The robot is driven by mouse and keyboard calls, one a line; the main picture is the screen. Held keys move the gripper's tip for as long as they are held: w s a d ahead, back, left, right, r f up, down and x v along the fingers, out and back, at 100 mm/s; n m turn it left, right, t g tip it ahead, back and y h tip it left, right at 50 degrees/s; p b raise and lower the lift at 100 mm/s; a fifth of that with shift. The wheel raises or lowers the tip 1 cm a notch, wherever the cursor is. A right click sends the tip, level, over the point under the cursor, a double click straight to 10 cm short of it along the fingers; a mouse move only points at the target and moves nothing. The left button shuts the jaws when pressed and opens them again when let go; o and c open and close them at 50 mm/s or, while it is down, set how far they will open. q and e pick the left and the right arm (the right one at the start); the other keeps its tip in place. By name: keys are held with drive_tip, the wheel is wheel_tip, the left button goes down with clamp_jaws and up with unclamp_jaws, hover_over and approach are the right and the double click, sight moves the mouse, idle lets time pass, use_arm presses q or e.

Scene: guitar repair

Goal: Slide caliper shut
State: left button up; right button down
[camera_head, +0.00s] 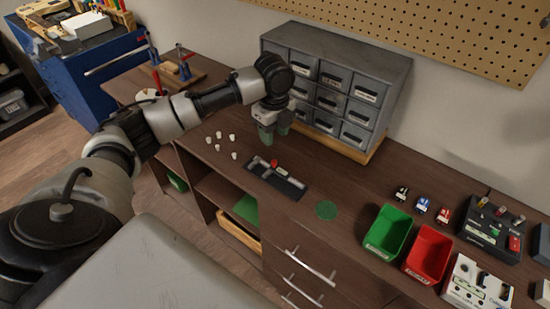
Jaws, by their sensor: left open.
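The caliper (286,178) appears to be the grey piece lying in a dark tray (263,179) on the brown workbench, with a small red part (274,163) standing at it. How far its jaws are apart is too small to tell. My left gripper (273,136) points down above the bench, behind the tray and in front of the drawer cabinet. It is open with nothing seen between its greenish fingers, and it is apart from the caliper. My right gripper is not in view.
A grey drawer cabinet (379,69) stands close behind my left gripper. Several small white knobs (217,147) lie left of the tray. A green disc (326,210), a green bin (388,233) and a red bin (427,254) are to the right. Pedals stand at far right.

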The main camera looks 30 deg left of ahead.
sight(274, 162)
use_arm(q)
wheel_tip(274, 162, down, 10)
drive_tip(key=shift+w+a+f+p, duration=0.1)
drive_tip(key=shift+f+p, duration=0.15)
drive_tip(key=shift+p, duration=0.45)
clamp_jaws()
